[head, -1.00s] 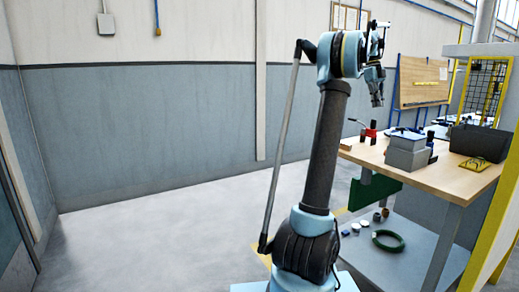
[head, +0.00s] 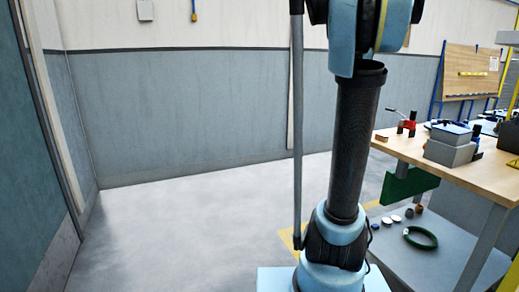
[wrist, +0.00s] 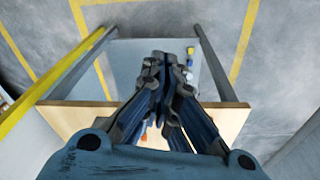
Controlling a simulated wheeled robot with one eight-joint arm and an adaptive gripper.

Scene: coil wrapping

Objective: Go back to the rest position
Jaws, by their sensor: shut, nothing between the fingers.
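My gripper (wrist: 164,62) is shut and empty in the wrist view, with its fingertips together. It points down above the workbench (wrist: 72,118) and its lower shelf. In the head view the gripper is out of frame; only my arm's column and lower joints show, left of the workbench (head: 478,163).
A grey box device (head: 450,146) and a red clamp (head: 407,125) stand on the bench top. Several small round pieces (head: 397,218) lie on the shelf. A pegboard (head: 474,72) stands behind. The floor (head: 180,235) at left is clear.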

